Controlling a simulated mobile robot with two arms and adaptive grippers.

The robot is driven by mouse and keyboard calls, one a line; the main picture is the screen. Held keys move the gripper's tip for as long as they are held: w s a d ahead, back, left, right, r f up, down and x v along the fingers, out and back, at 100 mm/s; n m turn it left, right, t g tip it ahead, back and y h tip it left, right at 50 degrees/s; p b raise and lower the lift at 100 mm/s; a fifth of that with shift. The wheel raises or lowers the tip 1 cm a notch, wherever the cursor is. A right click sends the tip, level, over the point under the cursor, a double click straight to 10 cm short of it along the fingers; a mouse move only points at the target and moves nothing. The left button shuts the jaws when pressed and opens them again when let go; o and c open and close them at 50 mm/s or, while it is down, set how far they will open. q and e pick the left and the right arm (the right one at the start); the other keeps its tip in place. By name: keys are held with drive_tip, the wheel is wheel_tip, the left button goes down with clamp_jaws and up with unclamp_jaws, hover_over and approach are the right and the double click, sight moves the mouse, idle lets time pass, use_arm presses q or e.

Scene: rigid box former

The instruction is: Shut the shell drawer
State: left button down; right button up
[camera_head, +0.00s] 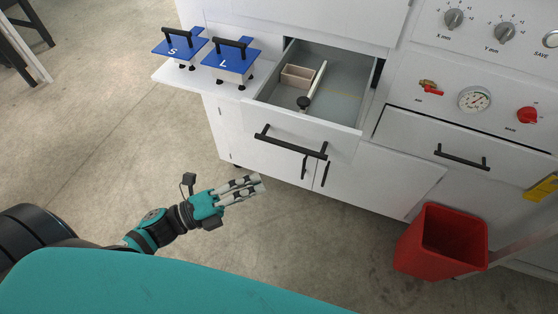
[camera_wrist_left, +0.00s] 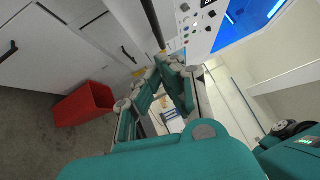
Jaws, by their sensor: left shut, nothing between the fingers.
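An open drawer (camera_head: 330,133) with a white front and black bar handle (camera_head: 290,142) is pulled out of the white cabinet. A small light-coloured box (camera_head: 297,76) and a rod with a black end (camera_head: 313,88) lie inside it. My left gripper (camera_head: 258,184) is shut and empty. It is in front of the cabinet, below and to the left of the drawer handle in the head view, apart from it. The gripper also shows in the left wrist view (camera_wrist_left: 163,68). My right gripper is out of view.
Blue plates with black handles, marked S (camera_head: 180,46) and L (camera_head: 231,58), stand on a side shelf left of the drawer. A shut drawer (camera_head: 470,145) is at right. A red bin (camera_head: 420,240) stands on the floor. Floor around my left gripper is clear.

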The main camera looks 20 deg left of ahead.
use_arm(q)
drive_tip(key=w+d+r, duration=0.1)
drive_tip(key=w+d, duration=0.2)
drive_tip(key=w, duration=0.4)
drive_tip(key=shift+d+r, duration=0.2)
drive_tip(key=shift+r, duration=0.1)
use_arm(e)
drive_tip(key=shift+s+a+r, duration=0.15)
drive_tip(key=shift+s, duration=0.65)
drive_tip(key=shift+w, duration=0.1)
